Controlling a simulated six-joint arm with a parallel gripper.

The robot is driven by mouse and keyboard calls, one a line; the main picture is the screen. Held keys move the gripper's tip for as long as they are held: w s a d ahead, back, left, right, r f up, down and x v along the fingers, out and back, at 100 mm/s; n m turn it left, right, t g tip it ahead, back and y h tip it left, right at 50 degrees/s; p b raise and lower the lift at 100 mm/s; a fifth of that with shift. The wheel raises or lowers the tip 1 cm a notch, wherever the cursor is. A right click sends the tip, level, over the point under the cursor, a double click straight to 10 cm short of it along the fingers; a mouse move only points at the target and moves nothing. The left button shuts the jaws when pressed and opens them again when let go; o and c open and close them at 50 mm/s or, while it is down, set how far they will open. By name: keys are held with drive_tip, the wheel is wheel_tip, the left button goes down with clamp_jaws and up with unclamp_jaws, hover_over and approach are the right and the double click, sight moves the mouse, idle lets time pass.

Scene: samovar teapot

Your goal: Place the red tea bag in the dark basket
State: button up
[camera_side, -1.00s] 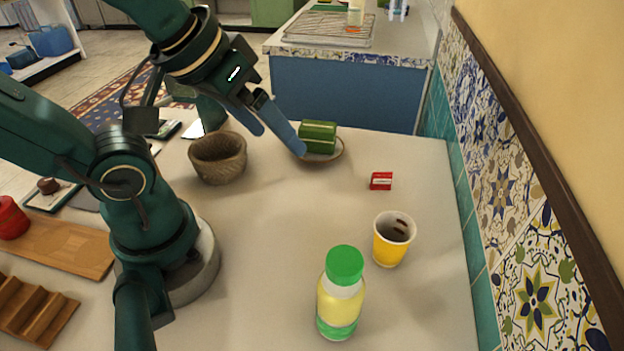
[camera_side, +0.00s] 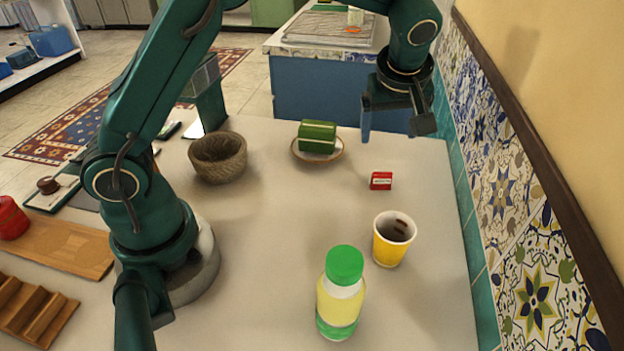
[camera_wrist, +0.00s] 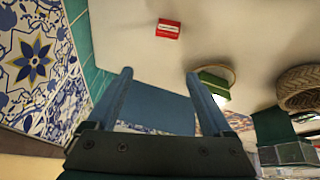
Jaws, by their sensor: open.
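The red tea bag (camera_side: 381,180) is a small red packet with a white label, lying on the pale counter right of the middle. It also shows near the top of the wrist view (camera_wrist: 168,29). The dark basket (camera_side: 218,157) is a round woven bowl at the left of the counter; its rim shows at the right of the wrist view (camera_wrist: 300,90). My gripper (camera_side: 392,138) is open and empty, raised above the far right part of the counter, behind the tea bag and apart from it. Its two blue fingers (camera_wrist: 158,85) are spread in the wrist view.
A green object (camera_side: 317,137) rests on a small plate (camera_side: 300,157) between basket and tea bag. A yellow cup (camera_side: 391,245) and a green-capped bottle (camera_side: 340,300) stand nearer. A tiled wall (camera_side: 500,190) bounds the right. The counter's middle is clear.

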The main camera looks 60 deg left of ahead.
sight(383, 173)
drive_tip(key=shift+m+g, duration=0.4)
drive_tip(key=shift+g, duration=0.2)
drive_tip(key=f, duration=0.4)
drive_tip(key=d+f, duration=0.1)
drive_tip(key=f, duration=0.1)
drive_tip(key=shift+s+f, duration=0.1)
drive_tip(key=shift+x, duration=2.25)
clamp_jaws()
